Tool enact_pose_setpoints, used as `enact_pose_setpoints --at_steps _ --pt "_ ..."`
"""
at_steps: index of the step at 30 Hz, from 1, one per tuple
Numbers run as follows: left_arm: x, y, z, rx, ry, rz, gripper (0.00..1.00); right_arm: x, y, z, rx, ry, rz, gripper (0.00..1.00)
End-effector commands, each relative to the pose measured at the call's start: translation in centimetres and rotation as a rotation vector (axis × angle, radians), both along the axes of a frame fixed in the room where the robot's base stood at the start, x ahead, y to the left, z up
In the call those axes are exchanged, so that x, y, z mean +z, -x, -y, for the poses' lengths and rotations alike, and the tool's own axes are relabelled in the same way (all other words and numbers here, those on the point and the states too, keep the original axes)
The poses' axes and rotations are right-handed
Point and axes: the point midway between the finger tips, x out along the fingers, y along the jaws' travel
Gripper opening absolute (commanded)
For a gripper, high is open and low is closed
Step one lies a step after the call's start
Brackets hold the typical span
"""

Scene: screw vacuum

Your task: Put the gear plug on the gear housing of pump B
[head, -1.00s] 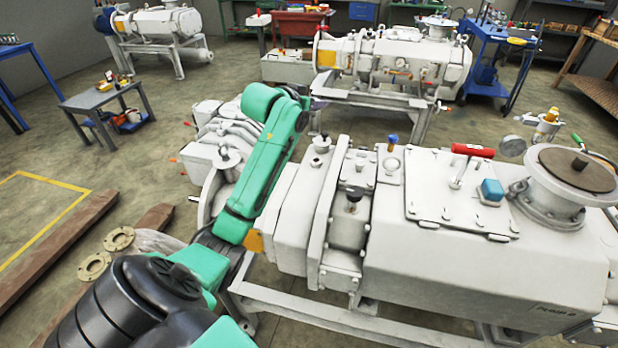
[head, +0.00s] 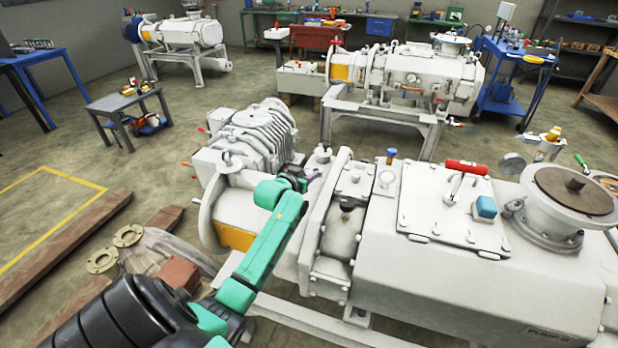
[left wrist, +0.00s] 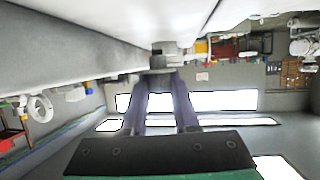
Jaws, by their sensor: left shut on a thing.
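Pump B (head: 480,290) is the large pale pump at the front right. Its gear housing seems to be the ribbed left end section (head: 335,232). My left gripper (head: 312,173) reaches the far left top of this section, with its fingers beside a small pale plug (head: 322,154). In the left wrist view, the two purple fingers (left wrist: 163,76) close on a small grey piece, which I take to be the gear plug (left wrist: 166,54). It lies close to a pale pump surface. Whether it sits in an opening is hidden. My right gripper is not in view.
A black-knobbed fitting (head: 347,203) and a blue-topped cap (head: 392,156) stand on the pump. A red handle (head: 466,167) and a teal block (head: 486,206) are further right. The finned motor (head: 250,128) lies left of my gripper. Two flanges (head: 115,248) lie at the lower left.

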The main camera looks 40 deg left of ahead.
Motion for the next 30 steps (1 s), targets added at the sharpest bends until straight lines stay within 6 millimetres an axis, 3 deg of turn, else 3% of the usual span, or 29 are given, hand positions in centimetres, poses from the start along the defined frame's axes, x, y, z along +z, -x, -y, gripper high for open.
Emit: enact_pose_setpoints --at_steps 3,13,14,15,16,27,30 --pt "-1.4 0.0 0.0 0.000 0.000 0.000 0.00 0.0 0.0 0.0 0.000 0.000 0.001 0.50" --pt "-1.8 0.0 0.0 0.000 -0.001 0.001 0.00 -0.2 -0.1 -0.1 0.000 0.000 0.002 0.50" --pt "-1.8 0.0 0.0 0.000 -0.001 0.001 0.40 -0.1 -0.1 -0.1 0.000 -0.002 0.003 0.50" --pt "-1.8 0.0 0.0 0.000 -0.001 0.001 0.55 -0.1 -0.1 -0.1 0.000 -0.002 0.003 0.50" --pt "-1.8 0.0 0.0 0.000 -0.001 0.001 0.59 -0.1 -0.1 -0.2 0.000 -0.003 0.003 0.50" --pt "-1.2 0.0 0.0 0.000 -0.001 0.001 0.59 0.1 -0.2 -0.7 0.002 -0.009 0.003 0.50" --pt "-1.0 1.1 0.2 -0.002 -0.002 0.001 0.59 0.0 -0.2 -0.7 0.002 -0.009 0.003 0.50"
